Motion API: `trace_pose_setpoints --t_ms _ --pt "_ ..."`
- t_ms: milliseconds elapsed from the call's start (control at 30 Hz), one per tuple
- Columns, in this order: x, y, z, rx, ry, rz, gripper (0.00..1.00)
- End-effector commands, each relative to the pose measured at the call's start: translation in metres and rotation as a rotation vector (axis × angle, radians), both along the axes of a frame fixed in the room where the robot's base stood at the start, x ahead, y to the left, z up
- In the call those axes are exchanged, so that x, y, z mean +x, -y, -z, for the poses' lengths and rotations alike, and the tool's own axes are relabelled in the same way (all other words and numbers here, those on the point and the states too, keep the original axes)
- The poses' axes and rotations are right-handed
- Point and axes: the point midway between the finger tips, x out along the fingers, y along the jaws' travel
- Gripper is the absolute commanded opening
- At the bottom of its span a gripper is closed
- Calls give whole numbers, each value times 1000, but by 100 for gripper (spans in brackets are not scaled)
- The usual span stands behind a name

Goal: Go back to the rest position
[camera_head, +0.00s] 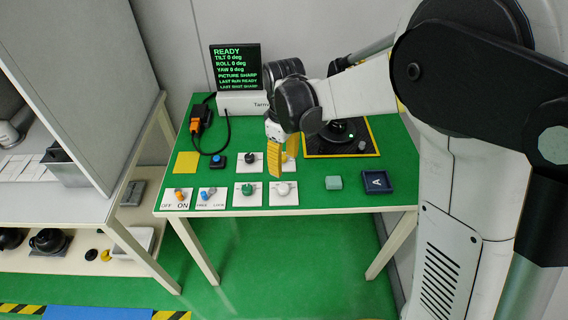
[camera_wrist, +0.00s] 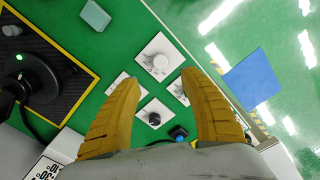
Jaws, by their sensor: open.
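My gripper (camera_head: 281,167) is over the green table in the head view, above the row of knob plates. Its yellow fingers are spread and nothing is between them. In the wrist view my gripper (camera_wrist: 158,80) is also open, with a white knob (camera_wrist: 160,62) and a black knob (camera_wrist: 154,118) below and between the fingers. In the head view the white knob (camera_head: 283,189), green knob (camera_head: 248,189) and black knob (camera_head: 250,158) sit on white plates. My fingers partly hide another plate behind them.
A screen (camera_head: 235,67) reads READY with tilt, roll and yaw at 0 deg. A dark gimbal device (camera_head: 340,132) stands on a yellow-edged black mat, close to my arm. A teal block (camera_head: 333,182) and blue tray (camera_head: 377,190) lie right. Two switch plates (camera_head: 193,198) lie left.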

Motion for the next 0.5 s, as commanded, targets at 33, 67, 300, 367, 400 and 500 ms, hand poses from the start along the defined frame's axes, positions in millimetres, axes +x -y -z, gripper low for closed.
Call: trace_pose_setpoints --t_ms 33,67,300,367,400,500 --pt "0 0 0 0 0 0 52" --pt "0 0 0 0 0 0 52" --pt "0 1 -1 0 1 2 52" --pt "-2 3 -5 3 10 14 52" --pt "-4 7 -10 5 19 30 52" --pt "-15 23 -33 19 62 102 52"
